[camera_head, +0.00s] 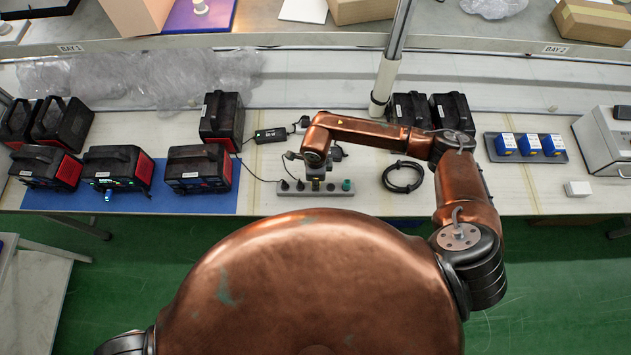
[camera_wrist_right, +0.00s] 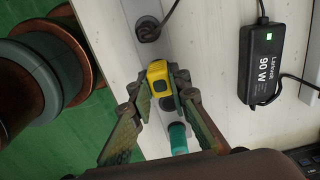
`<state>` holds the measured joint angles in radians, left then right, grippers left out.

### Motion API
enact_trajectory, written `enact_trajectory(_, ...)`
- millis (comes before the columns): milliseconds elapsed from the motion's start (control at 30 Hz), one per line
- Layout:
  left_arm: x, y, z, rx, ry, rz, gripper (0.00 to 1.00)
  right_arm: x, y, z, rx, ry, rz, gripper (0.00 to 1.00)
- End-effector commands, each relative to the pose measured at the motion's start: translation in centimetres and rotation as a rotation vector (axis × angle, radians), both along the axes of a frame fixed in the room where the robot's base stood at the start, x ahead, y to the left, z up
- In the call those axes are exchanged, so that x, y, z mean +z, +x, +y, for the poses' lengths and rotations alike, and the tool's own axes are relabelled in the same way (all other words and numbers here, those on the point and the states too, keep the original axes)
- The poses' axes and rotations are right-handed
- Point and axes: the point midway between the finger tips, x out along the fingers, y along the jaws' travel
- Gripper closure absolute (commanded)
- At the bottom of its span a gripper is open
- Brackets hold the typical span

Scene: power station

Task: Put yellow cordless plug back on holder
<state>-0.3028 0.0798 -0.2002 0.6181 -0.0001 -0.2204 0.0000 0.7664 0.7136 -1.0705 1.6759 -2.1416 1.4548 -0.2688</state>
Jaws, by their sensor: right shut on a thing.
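A yellow plug (camera_wrist_right: 158,76) with a dark front sits between the fingers of my right gripper (camera_wrist_right: 162,90) in the right wrist view. The gripper is shut on it. The holder is a long grey strip (camera_head: 318,194) at the table's front edge in the head view; its pale top (camera_wrist_right: 122,14) runs under the gripper in the wrist view. In the head view my right gripper (camera_head: 316,172) points down over the strip's middle. The yellow plug is hidden there. Whether the plug touches the strip cannot be told. My left gripper is not in view.
On the strip stand a green plug (camera_head: 347,185) and black plugs (camera_head: 284,185). A black power adapter (camera_head: 270,135) lies behind, a coiled black cable (camera_head: 402,177) to the right. Black-and-red battery boxes (camera_head: 198,168) stand on a blue mat to the left. Blue-and-white items (camera_head: 528,145) sit at right.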

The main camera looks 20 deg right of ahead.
Motion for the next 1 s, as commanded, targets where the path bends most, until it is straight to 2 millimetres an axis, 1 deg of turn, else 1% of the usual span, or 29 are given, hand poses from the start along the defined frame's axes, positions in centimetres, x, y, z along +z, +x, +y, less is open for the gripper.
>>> enact_trajectory(233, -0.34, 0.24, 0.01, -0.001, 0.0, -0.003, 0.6, -0.05, 0.02, 0.0, 0.001, 0.0, -0.001, 1.0)
enact_trajectory(733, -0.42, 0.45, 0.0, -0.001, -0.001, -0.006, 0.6, -0.11, 0.01, 0.04, 0.0, 0.0, 0.0, 1.0)
enact_trajectory(767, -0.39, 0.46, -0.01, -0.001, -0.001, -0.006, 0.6, -0.08, 0.01, 0.04, 0.0, 0.0, 0.0, 0.81)
enact_trajectory(1000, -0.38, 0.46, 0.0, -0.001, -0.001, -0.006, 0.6, -0.07, 0.01, 0.04, 0.0, 0.0, 0.0, 0.65)
